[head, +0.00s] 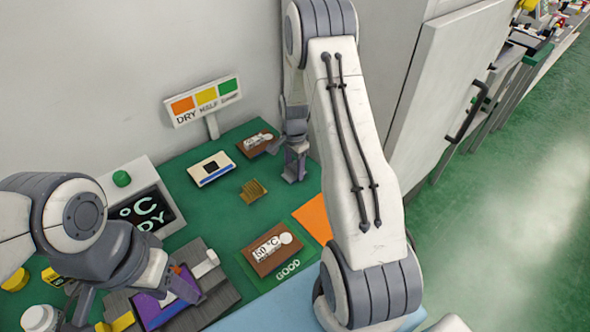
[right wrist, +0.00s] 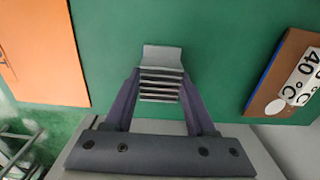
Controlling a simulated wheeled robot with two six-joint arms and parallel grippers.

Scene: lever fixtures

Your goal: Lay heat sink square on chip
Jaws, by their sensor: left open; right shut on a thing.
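My right gripper (right wrist: 160,88) is shut on a grey finned heat sink (right wrist: 161,70), its fins showing between the fingers in the right wrist view. In the head view this gripper (head: 295,165) is at the table's far right, and the arm partly hides it; the heat sink cannot be made out there. My left gripper (head: 135,302) is open at the lower left, its fingers spread over a purple board (head: 158,311) in a grey ribbed fixture (head: 216,297). The chip cannot be made out clearly; the wrist and fingers cover part of the board.
A brass finned block (head: 252,190) lies mid-table. A white card with a black square (head: 211,168) lies behind it. Brown temperature plates lie near (head: 272,252) and far (head: 258,143). A display box (head: 150,205) and colour sign (head: 205,100) stand behind.

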